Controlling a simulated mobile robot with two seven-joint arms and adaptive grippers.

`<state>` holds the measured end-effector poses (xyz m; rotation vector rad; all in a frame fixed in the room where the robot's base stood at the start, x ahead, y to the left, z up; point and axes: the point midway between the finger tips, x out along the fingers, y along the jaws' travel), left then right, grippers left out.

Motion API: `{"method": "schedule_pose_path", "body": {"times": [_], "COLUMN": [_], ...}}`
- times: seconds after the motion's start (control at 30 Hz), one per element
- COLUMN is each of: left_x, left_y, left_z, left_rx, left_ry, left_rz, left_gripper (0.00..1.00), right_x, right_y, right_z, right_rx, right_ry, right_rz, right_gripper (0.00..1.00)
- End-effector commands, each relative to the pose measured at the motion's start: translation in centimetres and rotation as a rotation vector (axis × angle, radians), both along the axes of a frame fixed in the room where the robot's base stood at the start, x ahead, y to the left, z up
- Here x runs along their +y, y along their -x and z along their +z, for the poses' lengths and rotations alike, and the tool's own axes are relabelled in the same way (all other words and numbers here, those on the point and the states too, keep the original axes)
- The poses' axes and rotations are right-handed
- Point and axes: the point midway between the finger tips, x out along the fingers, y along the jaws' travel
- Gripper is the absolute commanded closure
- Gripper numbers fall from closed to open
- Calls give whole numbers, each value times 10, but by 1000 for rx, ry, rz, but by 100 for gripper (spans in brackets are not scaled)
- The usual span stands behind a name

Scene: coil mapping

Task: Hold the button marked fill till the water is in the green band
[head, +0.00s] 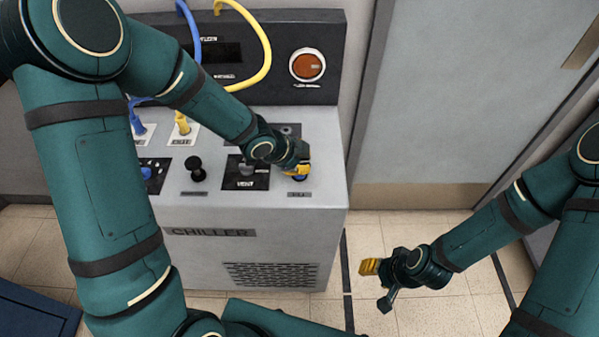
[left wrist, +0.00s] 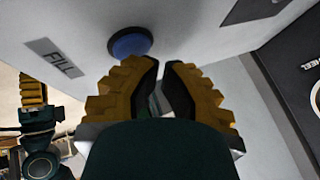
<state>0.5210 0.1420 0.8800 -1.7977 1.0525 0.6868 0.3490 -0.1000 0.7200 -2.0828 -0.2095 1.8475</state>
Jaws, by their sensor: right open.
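The blue round fill button (left wrist: 130,43) is on the chiller's pale top, beside a label reading FILL (left wrist: 54,58). In the head view a sliver of blue button (head: 300,179) shows under my left gripper (head: 299,169). In the left wrist view the yellow-padded fingertips (left wrist: 164,68) are close together with a narrow gap, just beside the button. Contact cannot be told. My right gripper (head: 377,283) is open and empty over the floor, right of the chiller. No water level or green band can be made out.
A grey door (head: 450,100) stands right; the floor (head: 400,228) there is clear.

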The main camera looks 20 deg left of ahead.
Motion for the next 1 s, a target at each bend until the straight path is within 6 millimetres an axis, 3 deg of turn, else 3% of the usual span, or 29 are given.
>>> {"method": "schedule_pose_path", "body": {"times": [1.0], "left_x": [0], "left_y": [0], "left_z": [-8], "left_rx": [0], "left_ry": [0], "left_rz": [0], "left_gripper": [100], "right_x": [0], "right_y": [0], "right_z": [-8], "right_rx": [0], "right_ry": [0], "right_rz": [0], "right_gripper": [53]}}
